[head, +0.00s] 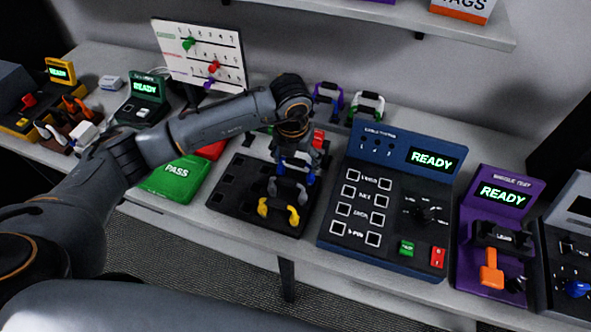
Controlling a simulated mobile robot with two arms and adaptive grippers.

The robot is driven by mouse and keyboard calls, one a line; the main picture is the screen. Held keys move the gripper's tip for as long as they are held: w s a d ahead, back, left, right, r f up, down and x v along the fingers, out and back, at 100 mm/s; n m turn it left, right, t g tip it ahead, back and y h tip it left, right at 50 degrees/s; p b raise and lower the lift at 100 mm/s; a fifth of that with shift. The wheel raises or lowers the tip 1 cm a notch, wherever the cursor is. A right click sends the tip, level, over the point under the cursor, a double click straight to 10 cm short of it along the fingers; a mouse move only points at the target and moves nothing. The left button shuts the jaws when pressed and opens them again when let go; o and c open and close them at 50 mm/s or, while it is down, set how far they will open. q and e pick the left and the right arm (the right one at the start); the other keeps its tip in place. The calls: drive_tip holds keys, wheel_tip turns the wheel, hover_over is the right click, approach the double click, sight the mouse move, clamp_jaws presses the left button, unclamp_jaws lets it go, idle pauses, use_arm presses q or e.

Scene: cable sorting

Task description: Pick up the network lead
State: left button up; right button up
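My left gripper (298,158) points down over the black slotted tray (230,196). Its fingers are small and partly merge with the things below, so I cannot tell whether they are open or shut. Right under it is a lead with blue ends (310,178), mostly hidden by the gripper. In front of it lie a grey-ended lead (289,188) and a yellow-ended lead (264,208). A red-ended piece (318,140) shows just behind the gripper. No label shows which one is the network lead. My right gripper is not in view.
A blue tester (385,235) reading READY stands close right of the tray, with a purple tester (492,250) beyond. The green PASS mat (175,179) is at left. Purple (327,100) and green (368,103) leads stand behind. A shelf (400,18) overhangs the back.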

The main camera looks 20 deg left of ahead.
use_arm(q)
drive_tip(key=shift+c, duration=1)
drive_tip(key=shift+f, duration=0.1)
drive_tip(key=shift+r, duration=0.45)
wheel_tip(320, 180, up, 9)
drive_tip(key=b, duration=0.2)
drive_tip(key=shift+f+b, duration=0.15)
drive_tip(key=shift+b, duration=0.25)
wheel_tip(320, 180, up, 4)
drive_tip(key=shift+f+p, duration=0.2)
drive_tip(key=shift+p, duration=0.4)
